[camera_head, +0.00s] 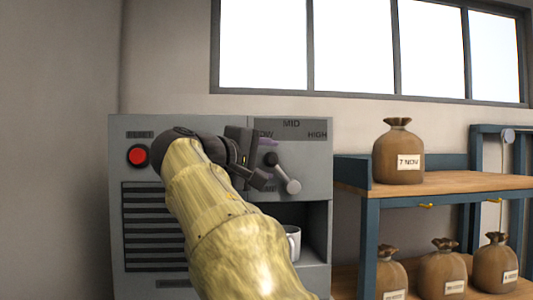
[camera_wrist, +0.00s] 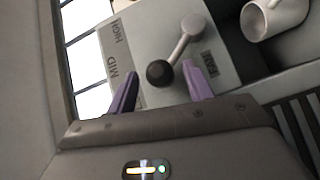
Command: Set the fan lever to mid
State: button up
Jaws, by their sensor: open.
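The fan lever is a pale grey arm with a round hub (camera_head: 293,187) at lower right and a black knob (camera_head: 271,158) at its upper left end. It leans up and left, toward the LOW label and away from MID (camera_head: 291,123). My gripper (camera_head: 264,163) is open at the lever. In the wrist view, the black knob (camera_wrist: 159,74) appears between the two purple fingers, with a gap on each side. The hub (camera_wrist: 193,23) lies beyond them.
The grey machine (camera_head: 225,125) has a red button (camera_head: 138,156) and a vent at left, partly behind my arm. A white mug (camera_head: 293,243) stands in the recess below the lever. At right, a wooden shelf (camera_head: 465,183) holds a sack (camera_head: 398,150), with several sacks below.

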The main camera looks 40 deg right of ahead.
jog(key=shift+w+d, duration=0.1)
jog(key=shift+d, duration=0.25)
grip_shut()
